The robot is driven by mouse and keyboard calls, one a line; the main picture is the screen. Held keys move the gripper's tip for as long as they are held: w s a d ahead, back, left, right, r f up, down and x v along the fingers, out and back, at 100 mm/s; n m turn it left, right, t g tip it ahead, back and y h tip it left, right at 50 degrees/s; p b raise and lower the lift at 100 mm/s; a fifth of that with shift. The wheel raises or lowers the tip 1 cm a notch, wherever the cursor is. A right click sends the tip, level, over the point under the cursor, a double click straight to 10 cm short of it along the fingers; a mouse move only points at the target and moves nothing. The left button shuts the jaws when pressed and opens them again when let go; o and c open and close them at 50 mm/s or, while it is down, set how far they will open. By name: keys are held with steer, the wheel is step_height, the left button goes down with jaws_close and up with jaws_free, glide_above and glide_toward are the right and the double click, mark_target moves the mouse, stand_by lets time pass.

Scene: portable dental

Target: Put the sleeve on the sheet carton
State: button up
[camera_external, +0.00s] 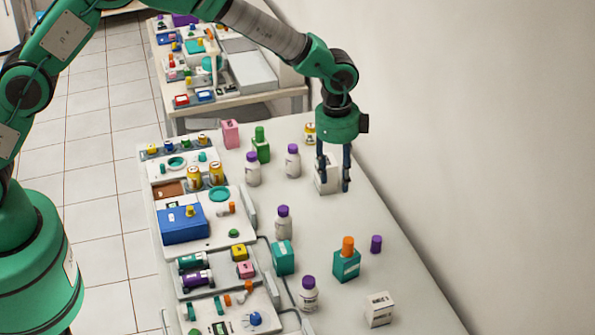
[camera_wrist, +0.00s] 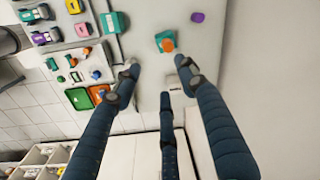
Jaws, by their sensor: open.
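My gripper (camera_external: 334,184) points down with its dark fingers open beside a white box (camera_external: 325,176) standing far back on the right of the table. The fingers partly hide this box, and I cannot tell whether they touch it. A second white carton (camera_external: 379,309) with dark print stands at the near right end of the table, clear of the gripper. I cannot tell by look which one is the sleeve and which the sheet carton. In the wrist view, the spread fingers of my gripper (camera_wrist: 157,72) reach up the picture with nothing clearly held.
A teal box with an orange top (camera_external: 346,266) and a purple cap (camera_external: 376,244) stand near the printed carton. Bottles with purple caps (camera_external: 292,162), a green bottle (camera_external: 261,150) and a pink box (camera_external: 231,134) stand around the gripper. Dental trays line the left; the wall is right.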

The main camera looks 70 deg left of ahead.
steer(key=s+a+r+n+t, duration=0.1)
steer(key=s+a+r+n, duration=0.15)
steer(key=s+r, duration=0.95)
steer(key=s+a+r+n+t, duration=0.1)
steer(key=s+a+r+n, duration=0.15)
steer(key=s+r, duration=1.05)
steer(key=s+a+r+n+t, duration=0.1)
steer(key=s+r+n, duration=0.1)
steer(key=s, duration=1.2)
steer(key=s+a+r+n+t, duration=0.1)
steer(key=s+r+n+t, duration=0.1)
steer(key=s, duration=1.2)
steer(key=shift+a+n, duration=0.3)
steer(key=shift+n, duration=0.6)
step_height(320, 180, down, 15)
steer(key=b, duration=1.5)
